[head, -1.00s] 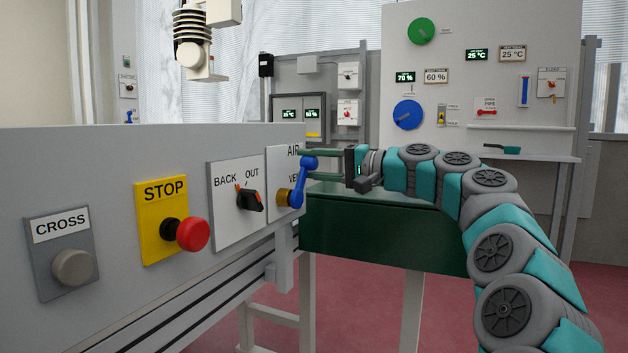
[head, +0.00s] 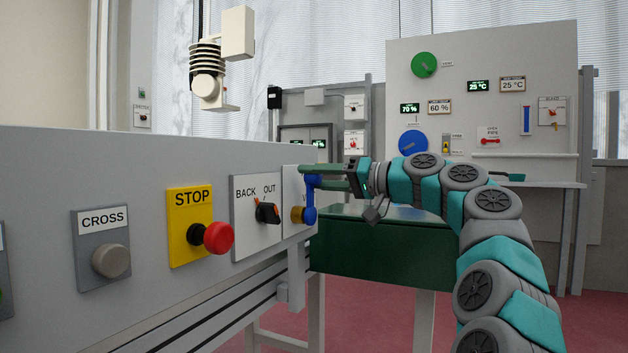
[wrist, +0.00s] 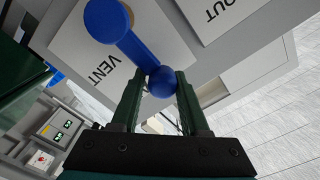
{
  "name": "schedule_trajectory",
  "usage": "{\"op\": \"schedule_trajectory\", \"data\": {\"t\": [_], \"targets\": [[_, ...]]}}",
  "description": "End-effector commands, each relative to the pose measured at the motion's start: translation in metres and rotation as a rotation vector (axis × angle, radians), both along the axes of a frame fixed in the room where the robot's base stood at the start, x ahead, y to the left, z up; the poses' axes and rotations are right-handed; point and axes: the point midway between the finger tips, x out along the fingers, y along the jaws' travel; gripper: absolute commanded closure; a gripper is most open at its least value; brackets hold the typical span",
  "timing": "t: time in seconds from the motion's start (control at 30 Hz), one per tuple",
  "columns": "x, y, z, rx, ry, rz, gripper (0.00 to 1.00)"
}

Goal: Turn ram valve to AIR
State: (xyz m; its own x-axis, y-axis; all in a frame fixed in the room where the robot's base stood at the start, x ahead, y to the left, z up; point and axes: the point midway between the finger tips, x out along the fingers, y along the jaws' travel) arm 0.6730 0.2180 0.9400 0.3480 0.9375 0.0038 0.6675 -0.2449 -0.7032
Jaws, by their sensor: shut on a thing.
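The ram valve is a blue lever (head: 310,205) on a brass-coloured stem (head: 297,214), at the right end of the grey panel in the head view. The lever stands nearly upright from its hub. My gripper (head: 312,177) is at its upper end, with the fingers reaching in from the right. In the wrist view, the lever's blue ball end (wrist: 163,83) sits between the two green fingers of my gripper (wrist: 160,90), which are shut on it. The VENT label (wrist: 103,72) shows beside the lever there. The AIR label is hidden in both views now.
Left of the valve on the same panel are the BACK/OUT knob (head: 268,212), red STOP button (head: 218,238) and grey CROSS button (head: 110,260). A dark green bench-like body (head: 390,250) lies below my arm. A white control board (head: 480,90) stands behind.

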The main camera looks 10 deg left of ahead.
Motion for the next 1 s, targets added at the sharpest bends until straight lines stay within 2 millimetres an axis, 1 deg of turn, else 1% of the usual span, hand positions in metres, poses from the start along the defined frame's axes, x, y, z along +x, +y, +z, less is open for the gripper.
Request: {"op": "schedule_trajectory", "data": {"t": [0.03, 0.43, 0.47, 0.5, 0.67, 1.0], "targets": [[-0.0031, 0.0033, -0.0048, -0.011, 0.002, 0.015, 1.0], [-0.0045, 0.005, -0.0067, -0.017, 0.0, 0.023, 1.0], [-0.0045, 0.0051, -0.007, -0.016, 0.001, 0.023, 0.54], [-0.0046, 0.0052, -0.0069, -0.016, 0.001, 0.023, 0.5], [-0.0039, 0.0053, -0.0057, -0.015, -0.001, 0.02, 0.32], [-0.0031, 0.0016, -0.0029, -0.009, -0.004, 0.013, 0.31]]}}
